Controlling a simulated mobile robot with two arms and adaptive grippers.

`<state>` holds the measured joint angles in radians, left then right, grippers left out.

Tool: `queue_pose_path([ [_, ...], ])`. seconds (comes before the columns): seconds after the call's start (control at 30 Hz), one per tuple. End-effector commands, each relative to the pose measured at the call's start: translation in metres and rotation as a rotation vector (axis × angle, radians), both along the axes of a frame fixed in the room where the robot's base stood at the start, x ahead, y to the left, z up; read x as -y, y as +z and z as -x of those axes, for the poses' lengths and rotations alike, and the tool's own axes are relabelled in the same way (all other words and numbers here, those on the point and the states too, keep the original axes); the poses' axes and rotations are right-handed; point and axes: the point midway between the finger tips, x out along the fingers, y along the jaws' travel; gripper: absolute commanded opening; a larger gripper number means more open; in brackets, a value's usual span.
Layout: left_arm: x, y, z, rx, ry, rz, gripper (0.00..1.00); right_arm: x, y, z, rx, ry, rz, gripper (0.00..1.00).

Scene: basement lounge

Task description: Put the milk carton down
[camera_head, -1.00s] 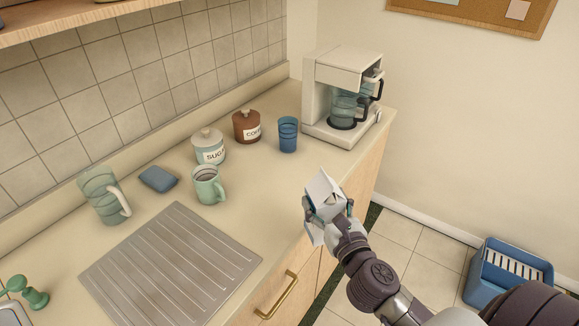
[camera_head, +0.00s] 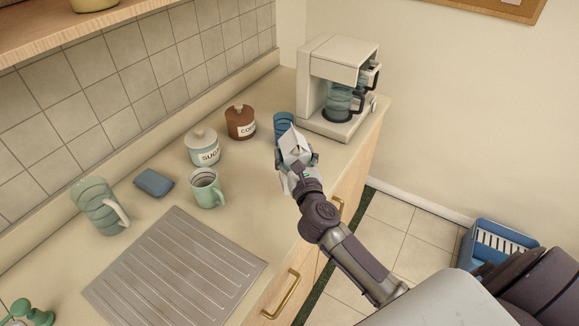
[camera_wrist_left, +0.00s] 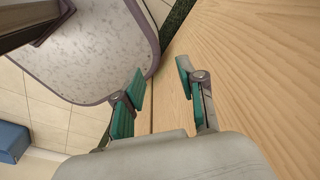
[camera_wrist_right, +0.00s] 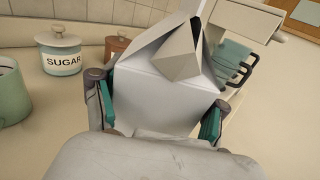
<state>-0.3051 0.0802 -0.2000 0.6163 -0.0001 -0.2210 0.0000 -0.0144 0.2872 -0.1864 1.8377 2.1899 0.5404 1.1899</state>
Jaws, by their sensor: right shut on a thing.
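The white milk carton (camera_head: 294,147) with a gabled top is in my right gripper (camera_head: 297,165), over the counter in front of the blue cup. In the right wrist view the carton (camera_wrist_right: 165,92) stands between the two teal-padded fingers of my right gripper (camera_wrist_right: 160,110), which are shut on its sides. Its base is hidden, so I cannot tell whether it touches the counter. My left gripper (camera_wrist_left: 160,95) shows only in the left wrist view, open and empty, with its fingers apart beside a wooden cabinet front.
On the counter (camera_head: 250,215) stand a blue cup (camera_head: 283,124), a coffee jar (camera_head: 240,122), a sugar jar (camera_head: 202,147), a green mug (camera_head: 206,188), a glass pitcher (camera_head: 97,206) and a coffee maker (camera_head: 338,85). A blue sponge (camera_head: 153,183) lies behind the ridged drainboard (camera_head: 175,270).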

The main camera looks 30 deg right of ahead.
Motion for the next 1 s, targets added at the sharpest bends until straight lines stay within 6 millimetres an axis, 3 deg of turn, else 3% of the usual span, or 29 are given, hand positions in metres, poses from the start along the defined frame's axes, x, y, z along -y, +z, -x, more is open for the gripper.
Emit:
queue_pose_path([
  [0.17, 0.0, -0.002, -0.005, 0.007, 0.0, 0.001, 0.4, -0.008, -0.009, -0.01, 0.001, 0.001, 0.0, 0.3],
  [0.4, 0.001, -0.012, -0.007, 0.011, 0.0, 0.001, 0.4, -0.008, -0.044, -0.01, 0.0, 0.0, 0.001, 0.3],
  [0.9, 0.001, -0.017, -0.007, 0.012, 0.0, 0.002, 0.4, -0.008, -0.053, -0.009, 0.001, 0.0, 0.0, 0.3],
  [0.93, 0.001, -0.016, -0.007, 0.012, 0.0, 0.002, 0.4, -0.008, -0.052, -0.009, 0.0, 0.0, 0.001, 0.77],
  [1.0, 0.001, -0.015, -0.007, 0.011, 0.0, 0.001, 0.4, -0.008, -0.052, -0.009, 0.0, 0.0, 0.001, 0.89],
])
